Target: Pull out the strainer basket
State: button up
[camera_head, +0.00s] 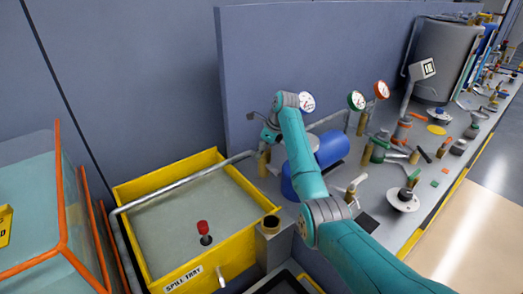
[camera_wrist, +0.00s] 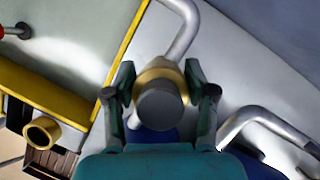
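My gripper (camera_head: 268,133) is at the back of the bench, above a brass fitting (camera_head: 263,164) at the end of the curved pipe. In the wrist view, my gripper (camera_wrist: 164,88) has one finger on each side of a brass collar (camera_wrist: 157,75) with a round dark grey end (camera_wrist: 160,106) facing the camera. The fingers look very near the collar; I cannot tell whether they touch it. I cannot make out the strainer basket for certain; the grey piece in the collar may be part of it.
A yellow spill tray (camera_head: 183,275) stands left, with a red-knobbed piece (camera_head: 204,233) in it and a brass-rimmed post (camera_head: 270,222) at its corner. A blue cylinder (camera_head: 331,149), gauges (camera_head: 357,100) and valves crowd the bench. A grey wall panel stands behind.

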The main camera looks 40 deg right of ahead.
jog(key=c, duration=0.5)
jog(key=shift+o, duration=0.2)
jog(key=shift+r, duration=0.45)
jog(key=shift+r, duration=3.65)
